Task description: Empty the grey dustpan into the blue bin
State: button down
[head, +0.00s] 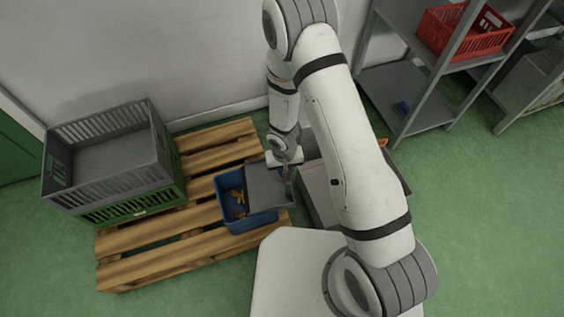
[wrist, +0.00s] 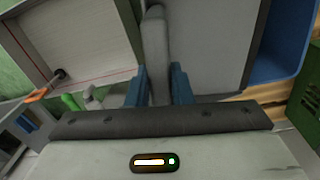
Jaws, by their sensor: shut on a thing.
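My gripper (head: 288,172) is shut on the handle of the grey dustpan (head: 266,190). In the wrist view the blue fingers of the gripper (wrist: 158,80) press on both sides of the handle, and the dustpan's grey pan (wrist: 208,45) reaches away from them. The dustpan is over the right part of the blue bin (head: 251,223) and hides that part of its inside. Brownish-yellow scraps (head: 238,203) show inside the bin, on its left. The blue bin also shows at the right of the wrist view (wrist: 284,55). I cannot tell the dustpan's exact tilt or whether anything is on it.
The bin stands on a wooden pallet (head: 150,233). A grey crate (head: 108,160) sits on a green crate (head: 135,207) at the pallet's left. A pale box-like surface (head: 316,190) is right of the bin. A grey shelf (head: 405,95) with a red crate (head: 465,33) stands back right.

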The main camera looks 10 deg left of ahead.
jog(key=shift+d+p, duration=0.3)
jog(key=shift+p, duration=0.6)
jog(key=shift+w+r+y+p, duration=0.15)
jog(key=shift+y+p, duration=0.15)
jog(key=shift+p, duration=0.2)
notch_tip(320, 180, up, 4)
jog(key=p, duration=0.4)
